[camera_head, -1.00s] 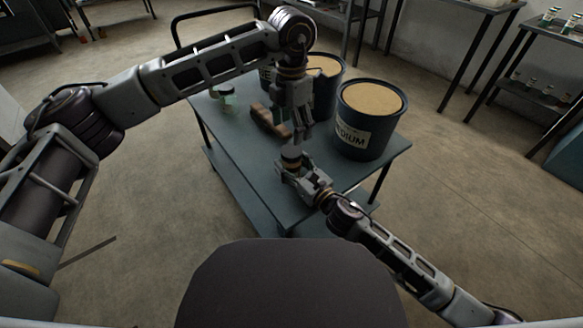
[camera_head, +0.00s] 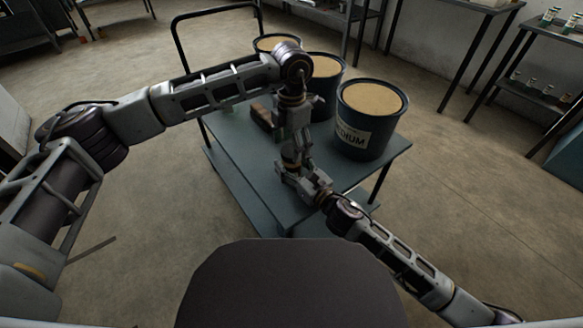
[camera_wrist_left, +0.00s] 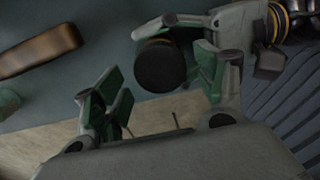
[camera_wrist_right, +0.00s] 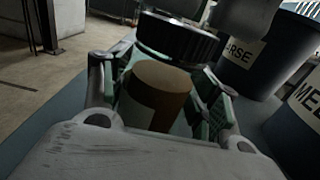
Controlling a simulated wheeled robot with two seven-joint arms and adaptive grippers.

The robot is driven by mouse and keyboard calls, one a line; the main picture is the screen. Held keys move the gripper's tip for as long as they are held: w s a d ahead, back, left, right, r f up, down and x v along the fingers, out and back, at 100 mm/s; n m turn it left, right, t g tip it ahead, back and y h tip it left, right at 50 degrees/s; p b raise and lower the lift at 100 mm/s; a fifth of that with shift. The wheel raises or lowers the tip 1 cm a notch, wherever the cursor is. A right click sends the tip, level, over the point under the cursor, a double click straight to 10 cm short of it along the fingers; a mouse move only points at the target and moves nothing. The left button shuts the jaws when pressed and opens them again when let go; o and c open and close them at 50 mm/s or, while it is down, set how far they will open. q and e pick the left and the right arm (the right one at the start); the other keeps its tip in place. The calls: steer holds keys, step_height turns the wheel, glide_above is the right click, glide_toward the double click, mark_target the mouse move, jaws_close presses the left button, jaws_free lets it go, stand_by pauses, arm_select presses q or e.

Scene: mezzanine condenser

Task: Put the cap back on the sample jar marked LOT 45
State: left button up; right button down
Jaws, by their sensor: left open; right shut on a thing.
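No lot number is readable. A black ribbed cap (camera_wrist_right: 178,38) shows at the top of the jar in the right wrist view. Its round top (camera_wrist_left: 160,65) shows in the left wrist view; I cannot tell whether it is fully seated. My left gripper (camera_head: 294,158) points down over the jar from above. It is open, with its fingers (camera_wrist_left: 155,85) apart and the cap between them, nearer the right-hand finger.
The blue-grey cart top (camera_head: 240,160) holds a brown block (camera_head: 262,117) behind the grippers. Dark tubs, one marked MEDIUM (camera_head: 368,120), stand on its right and back. The cart's near left part is clear. Shelves (camera_head: 540,95) stand at the right.

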arm_select(q)
steer(key=shift+f, duration=0.8)
steer(key=shift+c, duration=0.3)
steer(key=c, duration=1)
steer(key=o, duration=1.2)
steer(key=shift+r, duration=0.2)
step_height(320, 180, up, 12)
steer(key=shift+f, duration=0.2)
